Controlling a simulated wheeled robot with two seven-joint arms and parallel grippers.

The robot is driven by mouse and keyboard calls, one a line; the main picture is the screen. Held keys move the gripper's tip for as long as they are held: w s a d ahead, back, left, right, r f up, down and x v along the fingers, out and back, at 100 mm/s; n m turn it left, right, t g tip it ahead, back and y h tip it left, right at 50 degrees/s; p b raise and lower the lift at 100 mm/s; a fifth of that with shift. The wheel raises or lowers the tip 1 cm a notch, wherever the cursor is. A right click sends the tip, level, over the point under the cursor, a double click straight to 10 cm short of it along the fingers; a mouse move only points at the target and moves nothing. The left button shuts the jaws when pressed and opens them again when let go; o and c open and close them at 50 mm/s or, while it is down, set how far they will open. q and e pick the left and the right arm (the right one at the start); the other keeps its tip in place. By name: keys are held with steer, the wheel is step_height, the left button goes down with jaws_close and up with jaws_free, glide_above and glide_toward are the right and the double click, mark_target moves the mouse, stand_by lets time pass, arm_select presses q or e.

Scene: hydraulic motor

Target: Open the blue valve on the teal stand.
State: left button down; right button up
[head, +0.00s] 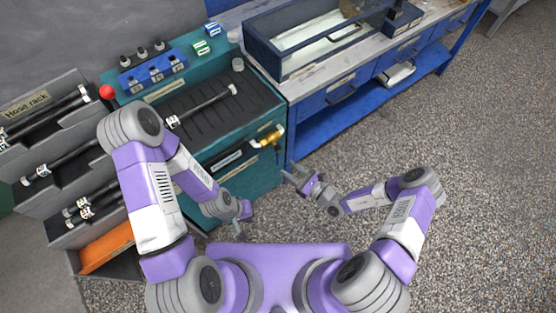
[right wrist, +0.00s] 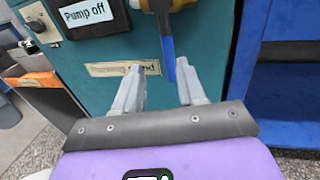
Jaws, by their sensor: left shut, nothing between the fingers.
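The teal stand (head: 258,180) is left of centre in the head view, with a brass valve (head: 267,139) on its front. The valve's blue handle (right wrist: 166,45) hangs down in the right wrist view. My right gripper (head: 291,174) is open just below and right of the valve. In the right wrist view, its fingertips (right wrist: 158,68) are on either side of the handle's lower end, which appears closer to the right finger. I cannot tell whether they touch. My left gripper (head: 245,211) is shut and empty, low in front of the stand.
A pale label (right wrist: 108,69) on the stand is partly hidden by my right gripper's finger. A "Pump off" sign (right wrist: 88,13) is at upper left. A blue workbench (head: 335,92) stands to the right, and a hose rack (head: 50,110) to the left. The floor at right is clear.

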mark_target(278, 157)
steer(key=shift+m+t, duration=0.3)
steer(key=shift+t, duration=0.1)
steer(key=x, duration=0.2)
steer(key=b+x, duration=0.1)
steer(key=x, duration=0.4)
steer(key=shift+w+d+f+b, duration=0.1)
steer(key=shift+w+f+b, duration=0.1)
steer(key=shift+w+b, duration=0.3)
jaws_close()
